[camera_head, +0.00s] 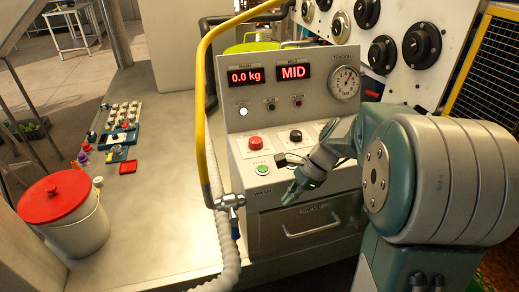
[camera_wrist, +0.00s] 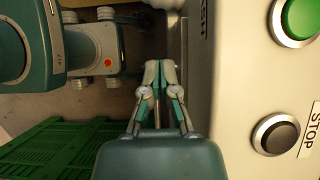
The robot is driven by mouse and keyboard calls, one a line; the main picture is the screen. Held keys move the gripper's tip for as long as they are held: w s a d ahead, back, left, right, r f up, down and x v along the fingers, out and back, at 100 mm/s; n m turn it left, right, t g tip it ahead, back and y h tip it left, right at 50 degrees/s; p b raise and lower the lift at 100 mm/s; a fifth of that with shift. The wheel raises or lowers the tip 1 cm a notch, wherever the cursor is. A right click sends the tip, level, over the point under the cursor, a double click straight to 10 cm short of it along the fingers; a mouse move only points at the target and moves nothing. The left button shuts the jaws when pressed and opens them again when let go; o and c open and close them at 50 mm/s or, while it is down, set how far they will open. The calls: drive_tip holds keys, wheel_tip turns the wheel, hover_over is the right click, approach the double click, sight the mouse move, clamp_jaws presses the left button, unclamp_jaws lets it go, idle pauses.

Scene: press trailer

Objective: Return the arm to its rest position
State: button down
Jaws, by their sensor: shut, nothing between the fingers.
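My gripper (camera_head: 291,197) is in front of the grey control panel (camera_head: 307,174), low and close to its front face above the drawer. The wrist view shows the two fingers of my gripper (camera_wrist: 159,66) together at the tips, with nothing between them. My arm comes in from the right in the head view, bent at a large grey-green joint. The green button (camera_head: 263,170) and the red button (camera_head: 255,143) are just left of the gripper. In the wrist view the green button (camera_wrist: 302,18) and a black button (camera_wrist: 275,134) lie to its right.
A white bucket with a red lid (camera_head: 54,197) stands on the left counter (camera_head: 158,190). A green crate (camera_wrist: 50,145) lies below left in the wrist view. The drawer (camera_head: 308,227) is under the gripper.

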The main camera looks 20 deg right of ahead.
drive_tip(key=s+a+r+n+t+h, duration=0.2)
drive_tip(key=s+r+n+t+h, duration=0.1)
drive_tip(key=s+n, duration=0.4)
drive_tip(key=s+a+r+n+t+h, duration=0.2)
drive_tip(key=s+r+n, duration=0.4)
drive_tip(key=n, duration=0.5)
drive_tip(key=shift+s+a+t+h, duration=0.4)
drive_tip(key=shift+s+a+h, duration=0.35)
drive_tip(key=shift+s, duration=0.5)
